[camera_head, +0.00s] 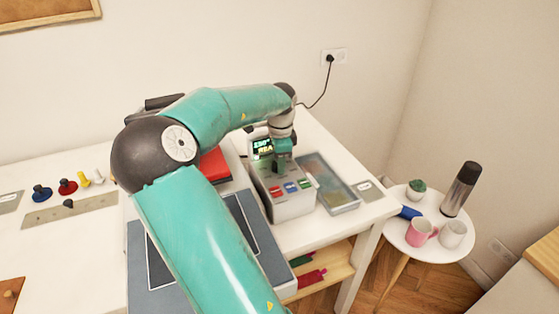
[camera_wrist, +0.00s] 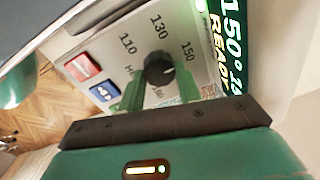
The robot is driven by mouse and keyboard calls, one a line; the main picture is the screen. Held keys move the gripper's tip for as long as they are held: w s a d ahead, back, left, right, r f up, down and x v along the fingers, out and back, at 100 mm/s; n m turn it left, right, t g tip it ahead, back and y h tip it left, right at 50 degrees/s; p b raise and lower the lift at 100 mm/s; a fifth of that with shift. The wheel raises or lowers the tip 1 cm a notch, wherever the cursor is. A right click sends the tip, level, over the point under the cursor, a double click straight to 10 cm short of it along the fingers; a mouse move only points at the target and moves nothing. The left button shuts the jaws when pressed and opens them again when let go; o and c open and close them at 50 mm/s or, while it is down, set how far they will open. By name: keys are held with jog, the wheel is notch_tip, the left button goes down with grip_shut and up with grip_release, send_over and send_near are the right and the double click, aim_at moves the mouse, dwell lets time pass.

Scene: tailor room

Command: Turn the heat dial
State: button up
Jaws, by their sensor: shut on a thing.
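The heat dial (camera_wrist: 159,68) is a round black knob on a light grey panel, with 110, 130 and 150 printed around it. My gripper (camera_wrist: 161,84) has its two green fingers on either side of the knob, shut on it. In the head view my gripper (camera_head: 283,146) reaches down onto the grey machine (camera_head: 293,208), and the knob is mostly hidden there. My fingers cover part of the dial's lettering.
Red (camera_wrist: 82,66) and blue (camera_wrist: 103,92) buttons sit beside the dial. A shallow tray (camera_head: 345,204) lies right of the machine on the white table (camera_head: 298,236). A small round table (camera_head: 437,249) with mugs and a flask stands further right.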

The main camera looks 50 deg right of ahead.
jog(key=shift+n, duration=0.4)
jog(key=n, duration=0.6)
jog(key=shift+w+d+r, duration=0.1)
jog(key=shift+d, duration=0.1)
jog(key=n, duration=0.3)
jog(key=shift+n+y, duration=0.3)
jog(key=shift+n, duration=0.1)
jog(key=n, duration=0.3)
jog(key=shift+w+n, duration=0.15)
jog(key=shift+n, duration=0.15)
jog(key=n, duration=0.5)
jog(key=shift+w, duration=0.1)
jog(key=shift+a+n, duration=0.15)
jog(key=shift+n, duration=2.25)
jog(key=shift+w, duration=0.1)
jog(key=o, duration=1)
